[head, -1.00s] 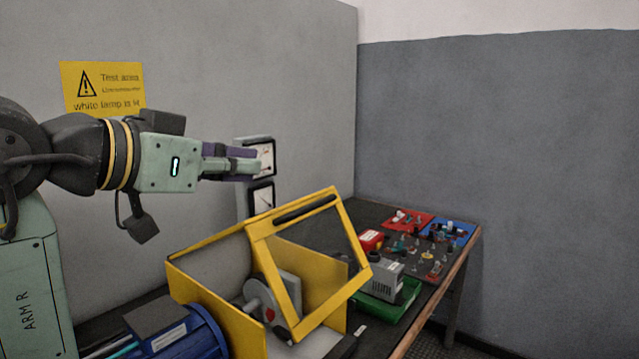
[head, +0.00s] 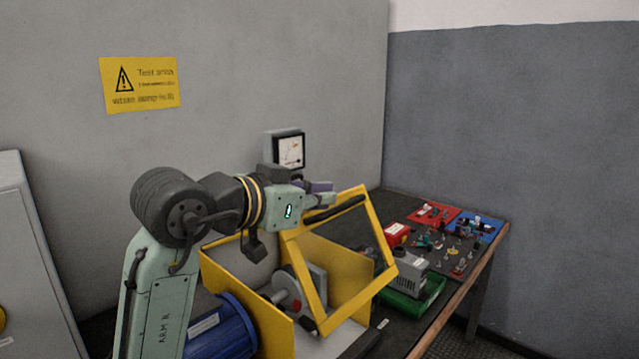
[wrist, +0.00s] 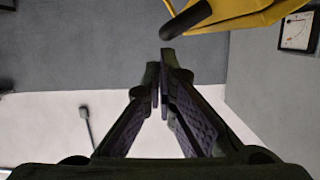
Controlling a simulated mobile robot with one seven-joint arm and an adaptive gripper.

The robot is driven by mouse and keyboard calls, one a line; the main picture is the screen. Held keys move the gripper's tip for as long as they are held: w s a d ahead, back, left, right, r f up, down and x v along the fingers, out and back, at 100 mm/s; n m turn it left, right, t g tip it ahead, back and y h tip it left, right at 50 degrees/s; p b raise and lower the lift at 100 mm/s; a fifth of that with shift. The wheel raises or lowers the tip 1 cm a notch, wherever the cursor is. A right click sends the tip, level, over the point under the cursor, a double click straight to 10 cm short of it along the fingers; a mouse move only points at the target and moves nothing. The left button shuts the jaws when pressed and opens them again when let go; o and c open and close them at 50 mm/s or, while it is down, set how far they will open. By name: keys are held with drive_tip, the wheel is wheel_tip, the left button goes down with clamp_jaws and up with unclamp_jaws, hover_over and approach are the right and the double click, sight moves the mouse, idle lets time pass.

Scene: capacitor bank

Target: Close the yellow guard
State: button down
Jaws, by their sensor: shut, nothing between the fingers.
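The yellow guard (head: 304,279) is a framed clear panel tilted up over an open yellow box (head: 236,297). A black handle bar (head: 345,208) runs along its raised upper edge. My gripper (head: 331,196) is shut and empty, at the guard's upper edge, overlapping it in the head view. I cannot tell whether it touches. In the wrist view the shut fingertips (wrist: 161,68) are just below the black handle's end (wrist: 186,20), with the yellow frame (wrist: 240,18) beyond, and a gap seems to show. A grey and red round part (head: 290,290) sits inside the box.
A meter (head: 290,150) is on the wall behind.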

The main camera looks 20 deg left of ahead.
sight(300, 260)
drive_tip(key=shift+m+y, duration=0.3)
drive_tip(key=shift+m, duration=0.3)
drive_tip(key=f+b, duration=0.1)
drive_tip(key=d+f+b, duration=0.1)
drive_tip(key=f+b, duration=0.1)
drive_tip(key=s+d+f+b, duration=0.1)
drive_tip(key=f, duration=0.1)
drive_tip(key=shift+d+b, duration=0.2)
drive_tip(key=shift+b, duration=0.15)
drive_tip(key=shift+r, duration=0.1)
